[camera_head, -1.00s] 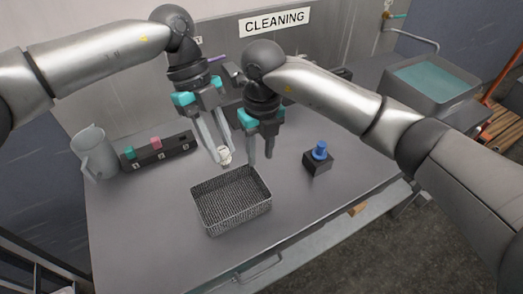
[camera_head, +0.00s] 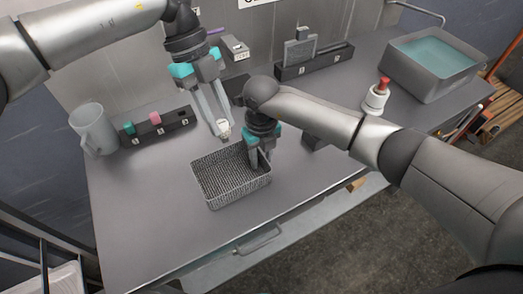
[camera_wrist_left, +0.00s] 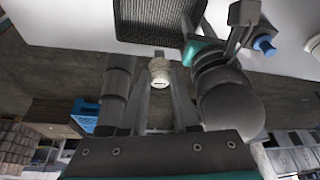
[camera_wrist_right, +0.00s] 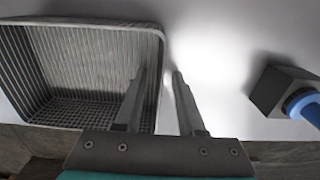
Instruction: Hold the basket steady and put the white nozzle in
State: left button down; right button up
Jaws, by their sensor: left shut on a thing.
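The grey mesh basket (camera_head: 235,194) stands on the table, empty as far as I can see; it also shows in the right wrist view (camera_wrist_right: 90,25). My left gripper (camera_head: 221,133) is shut on the small white nozzle (camera_head: 224,126), held above the table just behind the basket. The nozzle shows between the left fingertips in the left wrist view (camera_wrist_left: 160,72). My right gripper (camera_wrist_right: 159,72) is open at the basket's right wall, one finger inside and one outside, with visible gaps beside the wall. In the head view, the right arm hides part of that side.
A black block (camera_wrist_right: 280,90) with a blue piece (camera_wrist_right: 307,107) stands right of the basket. A numbered rack (camera_head: 160,128) with teal and pink pieces and a grey pitcher (camera_head: 94,130) are at left. A water tub (camera_head: 430,66) and a red-topped white bottle (camera_head: 376,98) are at right.

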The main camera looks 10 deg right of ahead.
jog(key=shift+c, duration=0.4)
grip_shut()
dwell(0.9)
pick_arm(q)
jog(key=f+n, duration=0.1)
jog(key=f+n+h, duration=0.1)
jog(key=n, duration=0.1)
jog(key=shift+s+d+f+t, duration=0.1)
jog(key=shift+s+f+t, duration=0.25)
jog(key=shift+t, duration=0.05)
jog(key=n, duration=0.1)
jog(key=f+n, duration=0.1)
jog(key=shift+n+t, duration=0.4)
jog(key=n, duration=0.1)
jog(key=n+t+h, duration=0.1)
jog(key=n, duration=0.1)
jog(key=shift+w+a+f, duration=0.1)
jog(key=shift+a+f, duration=0.1)
jog(key=shift+f, duration=2.45)
